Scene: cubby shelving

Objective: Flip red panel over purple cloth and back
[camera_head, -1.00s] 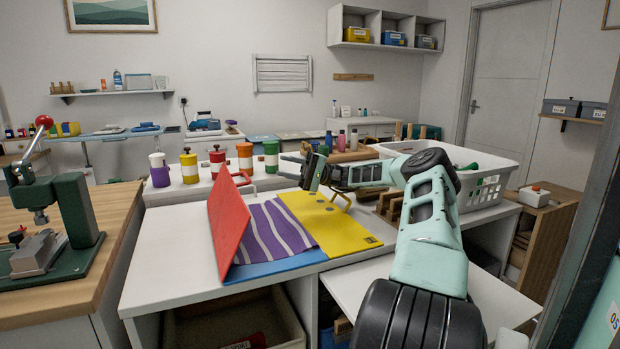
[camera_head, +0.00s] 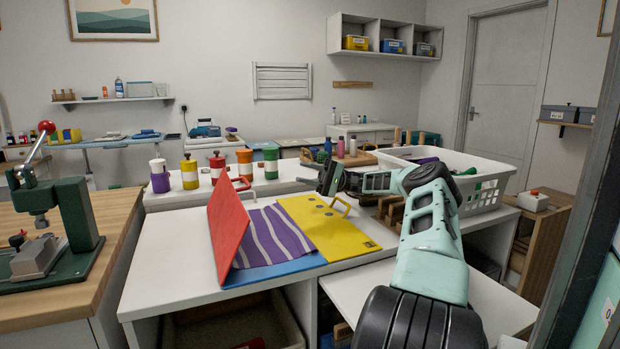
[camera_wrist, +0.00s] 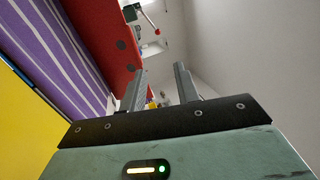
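The red panel (camera_head: 228,228) stands tilted up at the left side of the folding board, with a red handle (camera_head: 240,184) at its far edge. The purple cloth (camera_head: 272,238) with white stripes lies flat beside it on a blue panel (camera_head: 275,272). A yellow panel (camera_head: 325,228) with a handle lies flat on the right. My gripper (camera_head: 312,158) is above the board's far side, right of the red panel and apart from it. In the wrist view my gripper's fingers (camera_wrist: 160,70) are spread and empty, with the red panel (camera_wrist: 103,38) and purple cloth (camera_wrist: 55,55) to their left.
Several coloured canisters (camera_head: 217,167) stand in a row behind the board. A white basket (camera_head: 482,190) and wooden racks stand to the right. A green press (camera_head: 65,215) is on the wooden bench at left. The white table (camera_head: 170,260) is bare left of the board.

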